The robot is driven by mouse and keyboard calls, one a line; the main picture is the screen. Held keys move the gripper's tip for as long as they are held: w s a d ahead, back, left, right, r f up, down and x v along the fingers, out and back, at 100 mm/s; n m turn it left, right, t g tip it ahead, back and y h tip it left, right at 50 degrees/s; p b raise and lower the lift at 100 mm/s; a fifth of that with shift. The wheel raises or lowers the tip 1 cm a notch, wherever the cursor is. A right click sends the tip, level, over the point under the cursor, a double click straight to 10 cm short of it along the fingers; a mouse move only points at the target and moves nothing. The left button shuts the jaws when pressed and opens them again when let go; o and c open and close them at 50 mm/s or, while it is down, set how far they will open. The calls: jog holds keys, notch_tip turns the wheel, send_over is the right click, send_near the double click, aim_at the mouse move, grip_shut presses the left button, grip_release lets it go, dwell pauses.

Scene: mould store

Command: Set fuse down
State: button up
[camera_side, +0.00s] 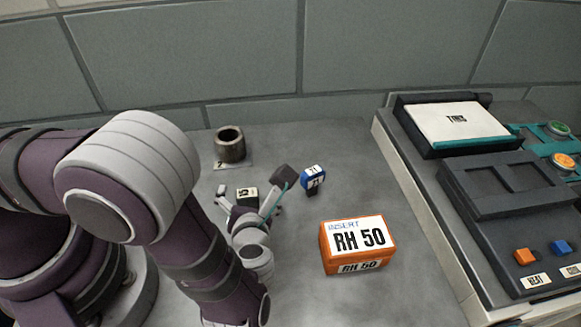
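My gripper (254,186) is near the middle of the side view, low over the grey table, with its two fingers spread wide. A small black block with a white label (247,194) shows between the fingers; I cannot tell whether it touches them, and its lower part is hidden. A small blue piece with white labels and a dark lower part (314,177) stands just right of the right fingertip, apparently apart from it. It may be the fuse, but no readable marking confirms this.
An orange box labelled RH 50 (357,266) sits right of my gripper. A console with a dark two-window frame (455,204) fills the right.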

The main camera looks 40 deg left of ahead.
jog(key=c, duration=1.3)
